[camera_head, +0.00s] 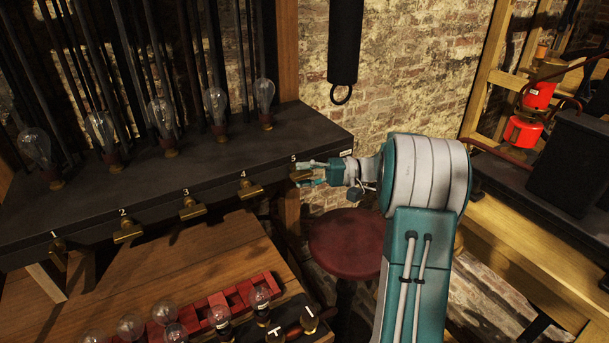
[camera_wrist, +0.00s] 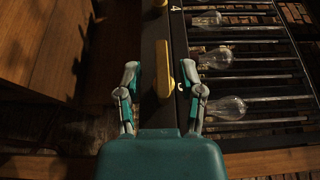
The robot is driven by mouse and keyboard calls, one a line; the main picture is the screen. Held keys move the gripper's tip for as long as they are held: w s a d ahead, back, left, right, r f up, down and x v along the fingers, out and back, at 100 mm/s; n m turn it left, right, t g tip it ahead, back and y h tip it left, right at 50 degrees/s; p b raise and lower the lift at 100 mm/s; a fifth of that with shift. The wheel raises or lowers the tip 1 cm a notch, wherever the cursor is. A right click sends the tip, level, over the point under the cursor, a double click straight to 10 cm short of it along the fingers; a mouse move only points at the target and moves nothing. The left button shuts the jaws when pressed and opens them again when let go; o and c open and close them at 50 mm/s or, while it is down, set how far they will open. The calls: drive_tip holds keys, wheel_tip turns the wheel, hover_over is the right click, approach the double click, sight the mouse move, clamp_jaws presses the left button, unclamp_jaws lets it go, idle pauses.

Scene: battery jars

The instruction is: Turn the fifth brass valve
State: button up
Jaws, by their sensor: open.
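The fifth brass valve (camera_head: 298,175) is at the right end of the dark shelf's front edge, below the number 5. My gripper (camera_head: 310,173) is at this valve, its fingers partly covering it in the head view. In the wrist view the valve's brass handle (camera_wrist: 163,70) lies between the two open fingers, with gaps visible on both sides. I see no finger touching it there. The fourth valve (camera_head: 250,189), third valve (camera_head: 193,208), second valve (camera_head: 127,231) and first valve (camera_head: 58,250) line the edge to the left.
Glass bulbs (camera_head: 215,100) stand on the shelf (camera_head: 100,200) above the valves. A wooden bench (camera_head: 215,250) with red blocks and bulbs lies below. A red stool (camera_head: 350,240) stands beneath my arm. A dark hanging cylinder (camera_head: 345,40) is behind the gripper.

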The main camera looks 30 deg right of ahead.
drive_tip(key=v, duration=1.2)
drive_tip(key=shift+w, duration=0.1)
drive_tip(key=s+a+r+g+h, duration=0.1)
drive_tip(key=s+a+g+h, duration=0.25)
drive_tip(key=a, duration=0.65)
drive_tip(key=s+a+r+g+h, duration=0.2)
drive_tip(key=s+a+h, duration=0.15)
drive_tip(key=a, duration=0.75)
drive_tip(key=s+a+f+n+t+h, duration=0.1)
drive_tip(key=s+a+n+t+h, duration=0.1)
drive_tip(key=s+h, duration=0.3)
drive_tip(key=s+a+f+n+t+h, duration=0.1)
drive_tip(key=s+a+n+t+h, duration=0.1)
drive_tip(key=s+h, duration=0.3)
drive_tip(key=s+a, duration=0.1)
drive_tip(key=s, duration=0.3)
drive_tip(key=shift+s+a+f, duration=0.2)
drive_tip(key=shift+a+f, duration=0.05)
drive_tip(key=shift+f, duration=0.05)
drive_tip(key=shift+t, duration=0.25)
